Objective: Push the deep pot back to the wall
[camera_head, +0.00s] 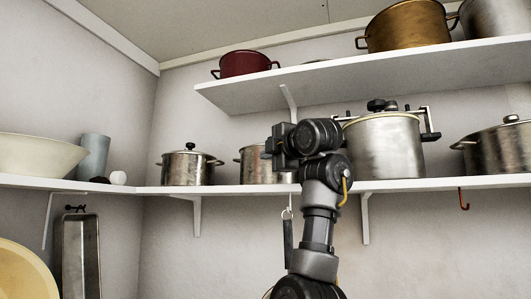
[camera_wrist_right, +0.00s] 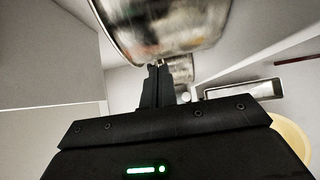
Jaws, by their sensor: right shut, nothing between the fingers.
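The tallest silver pot (camera_head: 383,148), with a lid and black knob, stands on the lower shelf just right of my right arm. A smaller silver pot (camera_head: 252,165) stands left of my arm, partly hidden by it. Which one the task calls deep is not certain. My right gripper (camera_head: 268,152) is shut and empty, pointing left in front of the smaller pot. In the right wrist view its closed fingers (camera_wrist_right: 158,66) are at the edge of a blurred metal pot (camera_wrist_right: 165,25); whether they touch cannot be told. My left gripper is not in view.
The lower shelf (camera_head: 225,189) also holds a lidded pot (camera_head: 186,168) at left and another pot (camera_head: 497,150) at right. An upper shelf (camera_head: 310,80) with a red pot (camera_head: 245,64) overhangs. A hook (camera_head: 463,199) and metal tray (camera_head: 81,255) hang below.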

